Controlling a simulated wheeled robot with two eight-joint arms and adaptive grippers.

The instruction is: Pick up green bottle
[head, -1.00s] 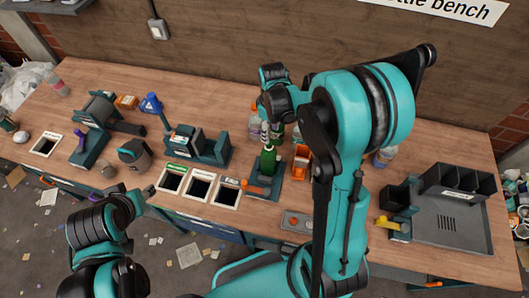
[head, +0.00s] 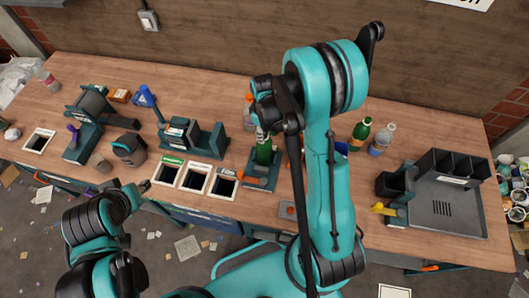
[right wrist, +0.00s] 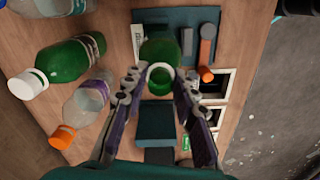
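A green bottle (head: 264,152) stands upright in a dark teal fixture (head: 257,172) in the head view. In the right wrist view the bottle (right wrist: 160,50) shows from above, with a whitish ring at its neck. My right gripper (head: 262,128) is over the bottle's top. In the right wrist view its two fingers (right wrist: 158,78) are spread, one on each side of the neck; I see no clear contact. My left gripper (head: 143,187) is small and dark at the bench's front edge.
A clear bottle (head: 381,141) stands beside the second green one. An orange-capped bottle (right wrist: 82,112) is near the right gripper. Square bench openings (head: 195,178) lie left of the fixture. A grey tray (head: 440,207) is at the right.

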